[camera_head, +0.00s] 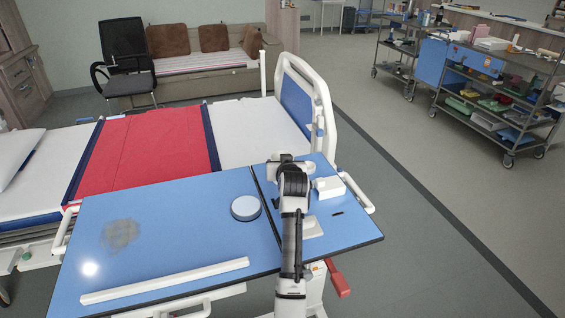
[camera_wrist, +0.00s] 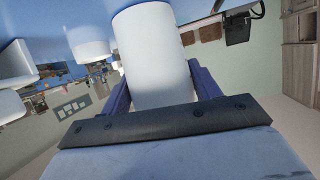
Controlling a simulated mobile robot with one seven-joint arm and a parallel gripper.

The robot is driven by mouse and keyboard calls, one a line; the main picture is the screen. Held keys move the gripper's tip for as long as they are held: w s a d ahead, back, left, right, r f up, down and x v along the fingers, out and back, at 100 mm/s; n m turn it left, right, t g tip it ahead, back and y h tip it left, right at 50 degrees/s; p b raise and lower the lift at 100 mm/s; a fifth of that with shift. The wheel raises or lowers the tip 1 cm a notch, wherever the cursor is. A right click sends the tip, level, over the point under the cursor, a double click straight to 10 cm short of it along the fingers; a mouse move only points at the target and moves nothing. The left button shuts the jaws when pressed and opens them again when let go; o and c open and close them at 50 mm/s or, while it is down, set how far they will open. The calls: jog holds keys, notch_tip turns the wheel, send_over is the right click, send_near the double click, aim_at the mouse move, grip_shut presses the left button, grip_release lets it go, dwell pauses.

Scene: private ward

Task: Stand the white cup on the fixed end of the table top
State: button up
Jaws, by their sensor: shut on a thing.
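The white cup (camera_wrist: 152,45) fills the middle of the wrist view as a plain white cylinder. My gripper (camera_wrist: 160,78) is shut on it, with one dark blue finger on each side. In the head view my arm reaches over the right part of the blue table top (camera_head: 170,225), and its wrist hides most of the gripper and cup. A dark seam divides the table top into a large left part and a smaller right part (camera_head: 350,229). I cannot tell whether the cup touches the surface.
A round pale blue-white container (camera_head: 245,207) stands just left of the seam. A white box (camera_head: 328,188) sits on the right part, close to my arm. A white bar (camera_head: 165,280) lies along the front edge. The bed's footboard (camera_head: 308,100) rises behind.

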jog(key=o, duration=1)
jog(key=shift+c, duration=0.2)
jog(key=shift+s, duration=0.1)
